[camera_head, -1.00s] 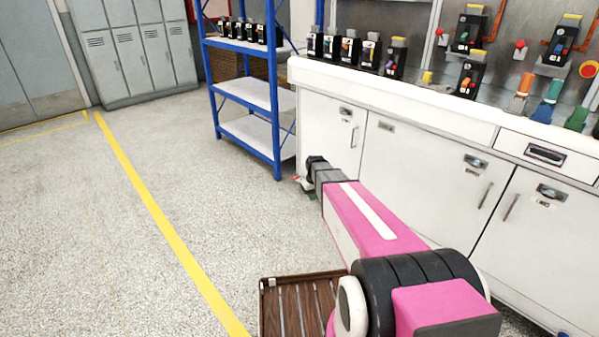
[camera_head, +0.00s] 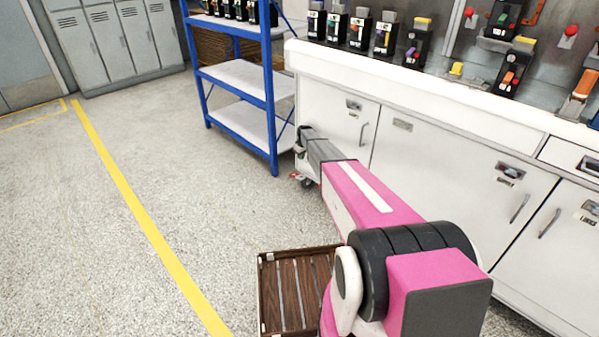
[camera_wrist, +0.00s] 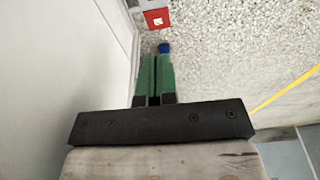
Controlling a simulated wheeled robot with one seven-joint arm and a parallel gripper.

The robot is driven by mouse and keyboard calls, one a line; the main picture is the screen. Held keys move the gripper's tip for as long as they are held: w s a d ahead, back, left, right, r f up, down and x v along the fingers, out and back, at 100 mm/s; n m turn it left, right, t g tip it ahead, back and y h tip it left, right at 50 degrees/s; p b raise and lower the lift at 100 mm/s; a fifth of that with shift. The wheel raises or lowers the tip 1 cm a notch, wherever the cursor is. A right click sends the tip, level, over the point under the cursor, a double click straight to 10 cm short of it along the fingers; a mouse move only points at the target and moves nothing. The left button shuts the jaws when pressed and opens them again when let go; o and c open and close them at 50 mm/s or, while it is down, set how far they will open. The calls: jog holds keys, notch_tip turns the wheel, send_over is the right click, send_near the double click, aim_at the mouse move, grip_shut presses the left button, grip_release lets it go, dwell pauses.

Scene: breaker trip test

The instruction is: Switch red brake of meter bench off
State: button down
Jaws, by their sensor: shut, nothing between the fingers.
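The white meter bench (camera_head: 440,105) runs along the right of the head view. Several black breaker units with coloured levers stand on it. One black breaker (camera_head: 508,78) at the back panel has an orange-red lever. Another in the row (camera_head: 358,30) shows an orange lever. I cannot tell for sure which one is the red breaker. My gripper, with green fingers, is shut and empty in the wrist view (camera_wrist: 158,58). It points down over the floor beside the white cabinet front, below the bench top and away from every breaker.
A blue shelf rack (camera_head: 238,82) with more black units on top stands left of the bench. Red knobs (camera_head: 470,14) are on the back panel. A slatted wooden crate (camera_head: 262,290) is beside my arm. Floor left of the yellow line (camera_head: 150,220) is clear.

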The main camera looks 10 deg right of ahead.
dwell(0.3)
send_over(300, 178)
jog(key=w, duration=0.2)
jog(key=f, duration=1)
jog(key=shift+s+a, duration=0.2)
jog(key=shift+a, duration=0.1)
jog(key=shift+s+d+f, duration=0.1)
jog(key=shift+s+f, duration=0.1)
jog(key=shift+f, duration=0.35)
jog(key=shift+s+d+f, duration=0.1)
jog(key=shift+s+f, duration=0.05)
jog(key=shift+f, duration=0.4)
jog(key=shift+s+d+f, duration=0.15)
jog(key=shift+s+f, duration=0.05)
jog(key=shift+f, duration=0.55)
jog(key=shift+s, duration=0.1)
jog(key=shift+s+d+f+t, duration=0.1)
jog(key=shift+t, duration=0.2)
